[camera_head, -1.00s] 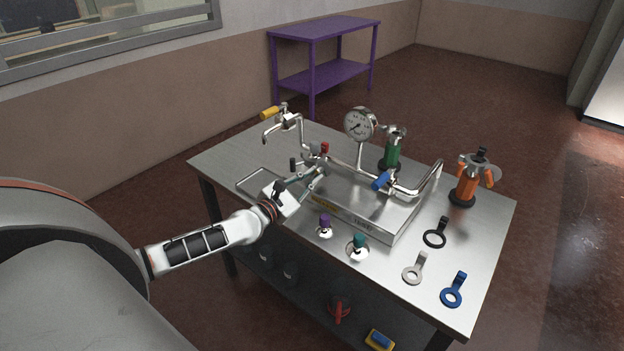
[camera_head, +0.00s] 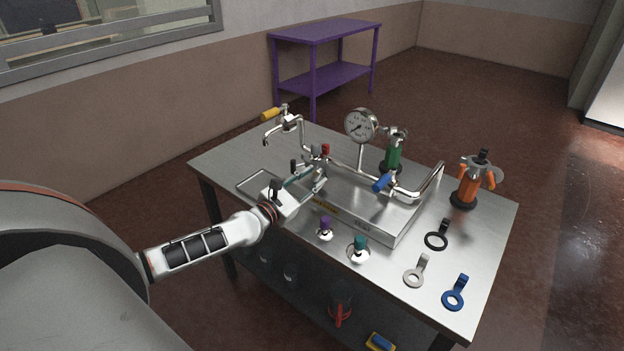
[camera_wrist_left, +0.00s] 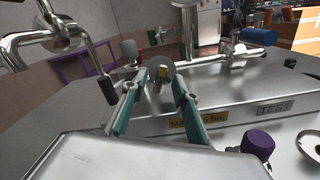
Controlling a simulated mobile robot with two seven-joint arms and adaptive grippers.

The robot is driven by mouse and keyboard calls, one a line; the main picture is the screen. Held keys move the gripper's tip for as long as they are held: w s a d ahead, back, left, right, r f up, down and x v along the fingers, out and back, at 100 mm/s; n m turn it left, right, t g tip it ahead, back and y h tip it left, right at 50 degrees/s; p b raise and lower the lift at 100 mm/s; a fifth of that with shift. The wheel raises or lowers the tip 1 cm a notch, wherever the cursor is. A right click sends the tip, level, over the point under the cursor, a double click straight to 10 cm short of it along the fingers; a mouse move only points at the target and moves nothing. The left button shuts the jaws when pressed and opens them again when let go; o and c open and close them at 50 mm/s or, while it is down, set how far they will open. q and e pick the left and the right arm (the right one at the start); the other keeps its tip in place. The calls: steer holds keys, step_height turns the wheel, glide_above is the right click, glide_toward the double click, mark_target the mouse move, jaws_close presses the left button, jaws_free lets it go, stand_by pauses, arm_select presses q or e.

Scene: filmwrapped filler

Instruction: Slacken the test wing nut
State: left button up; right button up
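A grey round part (camera_wrist_left: 162,72) with a yellowish middle sits on the pipework between my left fingertips; I take it for the test wing nut, but its wings are not clear. My left gripper (camera_wrist_left: 160,78) has its two teal fingers apart, one on each side of this part, and I cannot tell whether either touches it. In the head view my left gripper (camera_head: 322,174) reaches over the metal box (camera_head: 385,218) to the pipework, and its fingers partly hide what lies there. My right gripper is not in view.
A red knob (camera_head: 325,149), a blue handle (camera_head: 381,182), a gauge (camera_head: 360,125) and a yellow-handled tap (camera_head: 271,114) crowd the pipework. Purple (camera_head: 325,223) and teal (camera_head: 359,243) knobs stand in front. Ring tools lie on the table's right side, near an orange-handled fitting (camera_head: 467,185).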

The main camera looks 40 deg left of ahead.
arm_select(q)
steer(key=shift+s, duration=0.1)
steer(key=s, duration=1.1)
steer(key=shift+s+a, duration=0.4)
steer(key=shift+a, duration=0.05)
steer(key=s+d+f+m+g, duration=0.3)
steer(key=s+d+f+m, duration=0.7)
steer(key=m, duration=0.7)
steer(key=s+d+f+m+g+h+p, duration=0.1)
steer(key=s+d+f+m+g, duration=0.3)
steer(key=s+d+f+m, duration=0.7)
steer(key=d+f+m, duration=0.1)
steer(key=d+m, duration=0.2)
steer(key=m, duration=0.4)
steer(key=shift+g, duration=0.3)
